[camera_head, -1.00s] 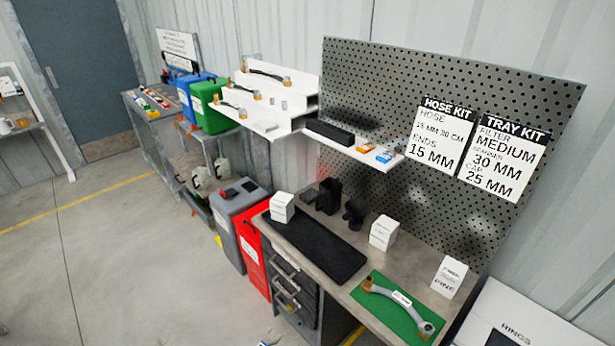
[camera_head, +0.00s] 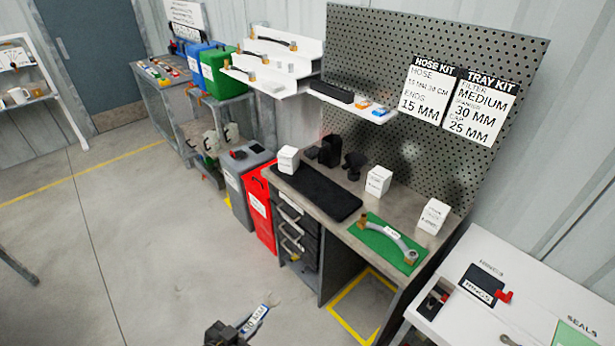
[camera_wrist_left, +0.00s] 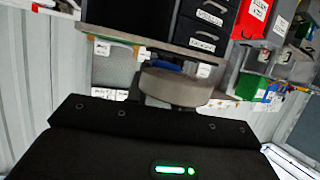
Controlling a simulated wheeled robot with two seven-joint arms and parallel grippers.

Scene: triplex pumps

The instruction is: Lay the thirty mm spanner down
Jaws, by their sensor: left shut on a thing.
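My left gripper (camera_head: 232,333) shows at the bottom edge of the head view, over the floor in front of the drawer bench. It is shut on the thirty mm spanner (camera_head: 256,319), a grey spanner with a white label and some blue. The spanner points up and right, with its jaw end free, clear of the bench. Its gripped end is hidden by the fingers. In the left wrist view a dark body with a green light fills the bottom, and I cannot make out the spanner clearly there. My right gripper is not in view.
The grey bench has a black mat (camera_head: 314,191), a green mat (camera_head: 369,242) with a hose on it, and several white boxes. A white table (camera_head: 465,325) with trays stands at right. Red bin (camera_head: 260,212) and grey bin (camera_head: 245,176) stand left of the drawers. The floor at left is open.

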